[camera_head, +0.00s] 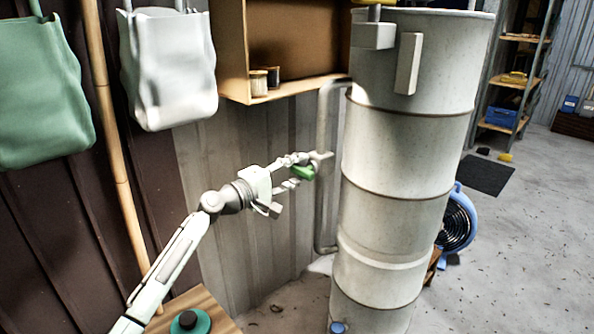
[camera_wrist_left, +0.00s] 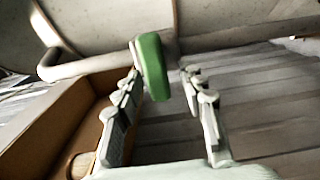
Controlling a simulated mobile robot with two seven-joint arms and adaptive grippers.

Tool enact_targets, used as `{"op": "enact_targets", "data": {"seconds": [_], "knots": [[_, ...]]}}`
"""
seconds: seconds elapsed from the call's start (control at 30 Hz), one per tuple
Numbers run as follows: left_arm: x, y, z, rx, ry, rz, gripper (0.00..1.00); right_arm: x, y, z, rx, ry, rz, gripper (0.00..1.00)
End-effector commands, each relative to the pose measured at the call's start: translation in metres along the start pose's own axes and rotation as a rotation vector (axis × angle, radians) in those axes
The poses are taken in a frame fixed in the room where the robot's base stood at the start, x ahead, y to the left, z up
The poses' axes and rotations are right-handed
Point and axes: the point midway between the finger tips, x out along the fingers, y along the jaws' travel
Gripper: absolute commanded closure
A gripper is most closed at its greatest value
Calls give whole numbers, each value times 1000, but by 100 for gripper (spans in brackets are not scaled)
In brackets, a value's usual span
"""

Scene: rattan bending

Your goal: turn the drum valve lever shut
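The tall grey drum (camera_head: 400,150) stands right of centre in the head view, with a grey pipe (camera_head: 325,115) down its left side. The green valve lever (camera_head: 303,173) sits at the pipe's valve. In the left wrist view the lever (camera_wrist_left: 152,66) hangs at the fingertips, closer to the left finger, with a clear gap to the right one. My left gripper (camera_head: 296,170) reaches the lever from the left; its fingers (camera_wrist_left: 168,80) are spread apart. Whether a finger touches the lever I cannot tell. My right gripper is not in view.
A wooden wall box (camera_head: 236,50) with small spools (camera_head: 262,80) is above my left arm. Green (camera_head: 40,90) and white (camera_head: 170,70) bags hang at left. A wooden stand (camera_head: 205,308) is below. A blue fan (camera_head: 457,222) is behind the drum; open floor lies right.

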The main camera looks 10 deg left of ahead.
Motion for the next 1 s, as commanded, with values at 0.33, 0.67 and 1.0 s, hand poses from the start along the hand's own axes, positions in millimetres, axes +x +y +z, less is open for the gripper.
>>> {"op": "enact_targets", "data": {"seconds": [0.33, 0.67, 1.0], "knots": [[-20, 0, -1, 3, 2, 0, 60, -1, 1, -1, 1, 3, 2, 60], [-89, -1, 0, 2, 1, -2, 60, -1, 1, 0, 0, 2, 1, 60], [-120, 0, 0, 0, 0, 0, 60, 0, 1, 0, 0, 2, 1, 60]]}}
